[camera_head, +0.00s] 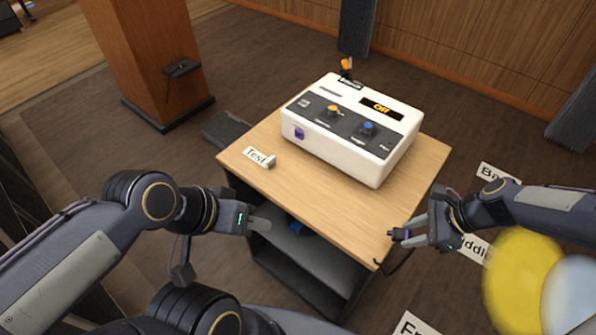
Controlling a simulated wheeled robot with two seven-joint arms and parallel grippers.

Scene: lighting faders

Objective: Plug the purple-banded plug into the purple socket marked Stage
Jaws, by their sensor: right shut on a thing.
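The purple socket (299,132) is on the near left end of the white control box (375,165), on its front face; I cannot read a Stage mark there. My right gripper (408,237) is shut on the purple-banded plug (397,234), at the right front edge of the table, well apart from the socket. The plug's dark tip points left and a dark cable (400,265) hangs below it. My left gripper (262,224) is in front of the table's left front side, apart from the box. Its fingers overlap in this view, so their opening is unclear.
The wooden table (320,205) has clear room in front of the box. A Test sign (258,157) stands at its left. The box has an orange knob (334,110), a blue knob (368,128) and a display reading Off (381,107). Blurred yellow and pale round shapes fill the lower right.

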